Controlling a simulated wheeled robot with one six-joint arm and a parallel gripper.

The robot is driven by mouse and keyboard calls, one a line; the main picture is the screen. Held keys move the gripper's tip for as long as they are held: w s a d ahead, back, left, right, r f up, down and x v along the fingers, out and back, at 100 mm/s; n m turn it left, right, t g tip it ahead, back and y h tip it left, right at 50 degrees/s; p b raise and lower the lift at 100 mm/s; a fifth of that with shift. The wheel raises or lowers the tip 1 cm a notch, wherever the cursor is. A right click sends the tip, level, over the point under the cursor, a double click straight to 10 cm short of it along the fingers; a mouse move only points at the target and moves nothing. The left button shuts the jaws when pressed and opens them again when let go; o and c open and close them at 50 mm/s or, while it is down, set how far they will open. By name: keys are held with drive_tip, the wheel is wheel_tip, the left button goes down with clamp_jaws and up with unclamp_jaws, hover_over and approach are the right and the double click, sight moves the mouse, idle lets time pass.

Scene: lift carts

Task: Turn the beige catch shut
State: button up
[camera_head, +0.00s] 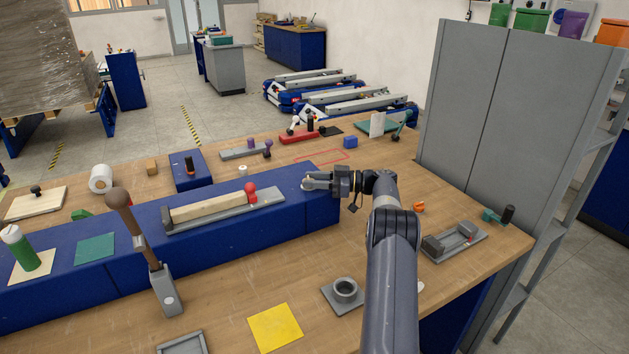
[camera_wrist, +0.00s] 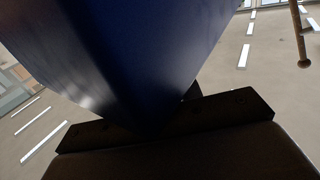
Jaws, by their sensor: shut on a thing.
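A long beige bar (camera_head: 212,206) lies along a grey base (camera_head: 222,215) on the blue raised block (camera_head: 130,250); it is the beige piece most like a catch, but I cannot tell for sure. A red ball knob (camera_head: 250,188) stands near its right end. My gripper (camera_head: 312,181) is at the block's right end, to the right of the red knob and apart from the bar. It seems shut on the block's edge. In the wrist view a dark blue face (camera_wrist: 130,55) fills the middle, close to the jaws; the fingertips are hidden there.
A brown-knobbed lever (camera_head: 118,199) leans on a grey stand (camera_head: 166,290) at the block's front. A grey ring fixture (camera_head: 345,290) and a yellow sheet (camera_head: 275,327) lie in front. A tall grey cabinet (camera_head: 505,130) stands at the right.

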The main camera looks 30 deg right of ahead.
drive_tip(key=shift+r, duration=0.1)
drive_tip(key=o, duration=1)
drive_tip(key=b+v, duration=0.2)
drive_tip(key=v, duration=0.8)
drive_tip(key=shift+s+d, duration=0.25)
drive_tip(key=shift+d, duration=0.05)
